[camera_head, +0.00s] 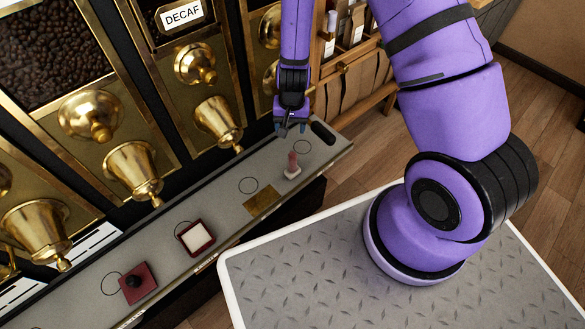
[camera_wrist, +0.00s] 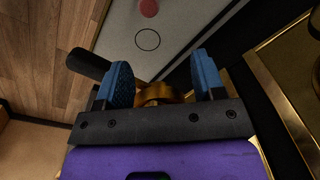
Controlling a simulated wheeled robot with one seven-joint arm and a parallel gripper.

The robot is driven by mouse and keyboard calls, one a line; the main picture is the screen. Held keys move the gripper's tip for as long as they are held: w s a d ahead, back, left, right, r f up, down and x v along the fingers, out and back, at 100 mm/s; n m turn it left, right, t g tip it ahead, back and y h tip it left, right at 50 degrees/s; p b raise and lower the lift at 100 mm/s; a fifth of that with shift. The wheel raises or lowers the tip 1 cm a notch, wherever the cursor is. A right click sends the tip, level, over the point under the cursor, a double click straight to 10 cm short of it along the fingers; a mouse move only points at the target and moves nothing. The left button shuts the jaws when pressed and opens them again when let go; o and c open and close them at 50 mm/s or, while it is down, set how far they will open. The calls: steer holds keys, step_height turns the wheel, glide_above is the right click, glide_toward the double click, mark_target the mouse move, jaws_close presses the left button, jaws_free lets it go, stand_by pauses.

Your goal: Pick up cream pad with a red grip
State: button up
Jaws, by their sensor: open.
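The cream pad with a red grip (camera_head: 292,166) stands upright on the narrow grey counter, near its right end. In the wrist view only its round red top (camera_wrist: 149,8) shows, cut off by the top edge. My gripper (camera_head: 292,129) is open above the far right part of the counter, apart from the pad and beyond it in the head view. Its two blue fingertips (camera_wrist: 163,78) are spread in the wrist view, with no pad between them. A drawn circle (camera_wrist: 148,40) lies between the pad and the fingers.
A red-framed cream tray (camera_head: 185,240) and a dark red block with a black knob (camera_head: 147,287) stand further left on the grey counter (camera_head: 225,225). A brass plate (camera_head: 261,202) lies near the pad. Brass bin spouts (camera_head: 218,120) overhang the counter's back.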

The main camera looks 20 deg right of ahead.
glide_above(293, 154)
step_height(293, 154, down, 5)
steer(key=shift+r, duration=0.1)
steer(key=shift+a+f, duration=0.1)
steer(key=shift+f, duration=5.15)
jaws_close()
